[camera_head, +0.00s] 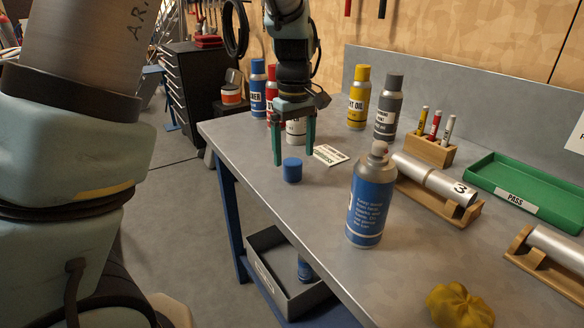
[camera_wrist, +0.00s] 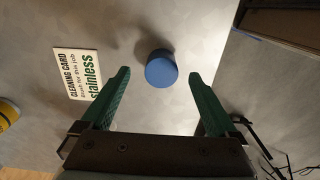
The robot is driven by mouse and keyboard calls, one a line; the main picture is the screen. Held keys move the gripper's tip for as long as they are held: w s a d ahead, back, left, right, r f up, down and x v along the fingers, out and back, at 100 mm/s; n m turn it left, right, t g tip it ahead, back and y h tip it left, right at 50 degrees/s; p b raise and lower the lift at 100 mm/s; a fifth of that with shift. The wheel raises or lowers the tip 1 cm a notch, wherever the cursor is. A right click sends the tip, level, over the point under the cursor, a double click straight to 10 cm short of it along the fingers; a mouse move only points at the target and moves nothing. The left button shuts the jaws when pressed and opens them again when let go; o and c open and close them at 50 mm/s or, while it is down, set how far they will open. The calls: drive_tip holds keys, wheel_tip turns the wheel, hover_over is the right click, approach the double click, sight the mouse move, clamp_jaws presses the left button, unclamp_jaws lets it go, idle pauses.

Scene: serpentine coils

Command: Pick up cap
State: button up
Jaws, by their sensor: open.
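The cap (camera_head: 292,170) is a small blue cylinder standing on the grey metal workbench (camera_head: 300,215), near its left edge. In the wrist view the cap (camera_wrist: 161,68) lies ahead of and between the two green fingertips, apart from both. My gripper (camera_head: 295,155) is open and empty, pointing down with its green fingers just above and behind the cap. In the wrist view my gripper (camera_wrist: 157,75) has wide-spread fingers. A blue spray can (camera_head: 370,200) without a cap stands upright to the right of the cap.
A cleaning card (camera_head: 330,155) lies right of the cap. Several spray cans, including a yellow can (camera_head: 358,97) and a grey can (camera_head: 388,108), stand behind. A pen block (camera_head: 430,150), green tray (camera_head: 530,190) and yellow cloth (camera_head: 458,305) are to the right. A grey bin (camera_head: 283,280) sits below.

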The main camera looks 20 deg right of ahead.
sight(293, 162)
wheel_tip(293, 162, down, 4)
drive_tip(key=shift+w+a+f+p, duration=0.1)
drive_tip(key=shift+a+p, duration=0.05)
drive_tip(key=shift+p, duration=0.15)
drive_tip(key=shift+c, duration=0.2)
drive_tip(key=c, duration=1.4)
